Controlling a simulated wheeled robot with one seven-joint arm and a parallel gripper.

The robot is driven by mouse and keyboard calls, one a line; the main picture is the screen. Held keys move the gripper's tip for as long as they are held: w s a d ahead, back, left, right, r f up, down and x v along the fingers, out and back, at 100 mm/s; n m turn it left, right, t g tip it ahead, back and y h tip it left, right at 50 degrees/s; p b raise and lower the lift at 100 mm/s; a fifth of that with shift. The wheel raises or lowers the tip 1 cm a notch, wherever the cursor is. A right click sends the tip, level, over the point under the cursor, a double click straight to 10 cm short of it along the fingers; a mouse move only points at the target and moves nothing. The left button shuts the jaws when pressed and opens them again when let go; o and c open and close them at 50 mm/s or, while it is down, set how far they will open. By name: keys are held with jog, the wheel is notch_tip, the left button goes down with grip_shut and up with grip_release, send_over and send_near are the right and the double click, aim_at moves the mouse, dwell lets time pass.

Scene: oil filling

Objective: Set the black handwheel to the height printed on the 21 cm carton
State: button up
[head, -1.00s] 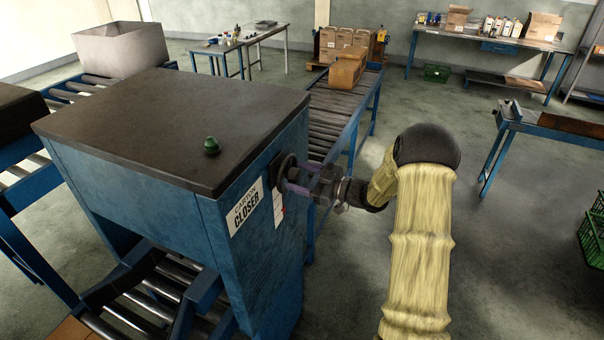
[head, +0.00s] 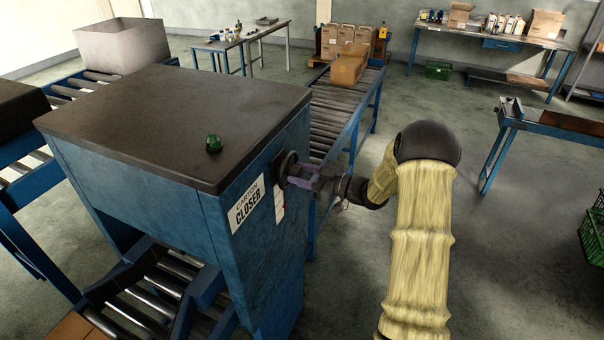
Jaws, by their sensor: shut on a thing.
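The black handwheel (head: 284,168) is on the right side of the blue carton closer (head: 180,140), near its top edge. My gripper (head: 298,177) is at the handwheel from the right, shut on it; its fingers hide part of the wheel. A white scale strip with red marks (head: 279,205) is on the machine's side just below the wheel, too small to read. A brown carton (head: 349,64) sits on the roller conveyor behind the machine; no printed height on it is legible. Another carton's brown corner (head: 80,328) shows at the bottom left.
A green button or lamp (head: 213,143) stands on the machine's dark top. A roller conveyor (head: 335,110) runs behind the machine. Stacked cartons (head: 335,38) stand at the back. The floor right of my arm is clear up to green crates (head: 594,232).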

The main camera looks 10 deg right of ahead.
jog(key=m+p, duration=0.1)
jog(key=m, duration=0.2)
jog(key=shift+m, duration=0.4)
jog(key=m+p, duration=0.2)
jog(key=m, duration=0.1)
jog(key=shift+m, duration=0.4)
jog(key=m+p, duration=0.2)
jog(key=m, duration=0.2)
jog(key=shift+f+m+p, duration=0.15)
jog(key=shift+m+p, duration=0.45)
jog(key=shift+m, duration=1.1)
jog(key=o, duration=1)
jog(key=shift+d, duration=0.1)
